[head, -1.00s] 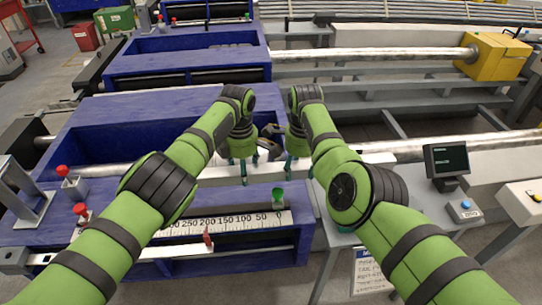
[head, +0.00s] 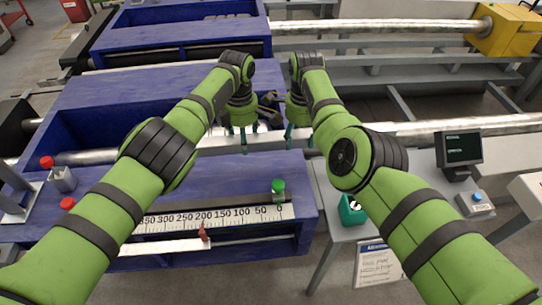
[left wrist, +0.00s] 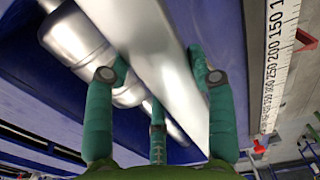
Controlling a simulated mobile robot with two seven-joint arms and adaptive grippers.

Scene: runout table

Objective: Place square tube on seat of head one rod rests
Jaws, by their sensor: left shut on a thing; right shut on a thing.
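The square tube, a pale flat-sided bar, passes between the fingers in the left wrist view (left wrist: 170,75). A round shiny rod (head: 95,155) lies behind the tube and comes out at the right (head: 485,123). I cannot tell which seat belongs to head one.
A scale with numbers (head: 215,218), a red pointer (head: 203,232) and a green-topped piece (head: 278,190) are at the front of the blue table (head: 165,180). A yellow block (head: 505,32) is behind.

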